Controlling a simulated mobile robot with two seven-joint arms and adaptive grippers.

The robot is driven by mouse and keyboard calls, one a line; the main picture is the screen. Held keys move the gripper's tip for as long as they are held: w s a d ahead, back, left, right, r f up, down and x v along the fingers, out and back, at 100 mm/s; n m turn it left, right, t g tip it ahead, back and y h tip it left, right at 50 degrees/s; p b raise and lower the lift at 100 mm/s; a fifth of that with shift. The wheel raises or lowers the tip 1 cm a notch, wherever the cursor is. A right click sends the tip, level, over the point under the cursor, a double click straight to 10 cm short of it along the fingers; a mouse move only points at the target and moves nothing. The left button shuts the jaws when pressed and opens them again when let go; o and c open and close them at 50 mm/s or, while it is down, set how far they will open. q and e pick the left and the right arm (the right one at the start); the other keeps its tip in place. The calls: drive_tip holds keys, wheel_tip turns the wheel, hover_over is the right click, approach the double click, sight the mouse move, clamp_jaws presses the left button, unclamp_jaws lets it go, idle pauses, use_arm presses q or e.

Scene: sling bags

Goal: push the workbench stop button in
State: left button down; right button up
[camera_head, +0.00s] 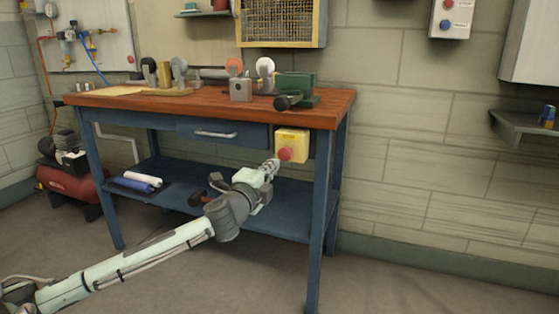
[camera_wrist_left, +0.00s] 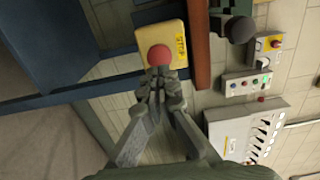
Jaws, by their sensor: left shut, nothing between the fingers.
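The stop button (camera_head: 285,154) is a red round knob on a yellow box (camera_head: 294,142) fixed below the front edge of the workbench top (camera_head: 200,105). In the left wrist view the red button (camera_wrist_left: 159,55) sits on the yellow box (camera_wrist_left: 162,35), straight ahead of the fingertips. My left gripper (camera_head: 272,165) is shut and empty, its tips just beside the button at its lower left. In the wrist view the shut left gripper (camera_wrist_left: 161,75) overlaps the button's lower edge. I cannot tell whether they touch. My right gripper is not in view.
A drawer with a handle (camera_head: 215,134) is left of the box. The blue lower shelf (camera_head: 285,205) holds rolls (camera_head: 142,179) and a hammer-like tool. A green vise (camera_head: 296,88) stands above the box.

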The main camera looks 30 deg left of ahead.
sight(284, 155)
use_arm(q)
drive_tip(key=shift+x, duration=2.7)
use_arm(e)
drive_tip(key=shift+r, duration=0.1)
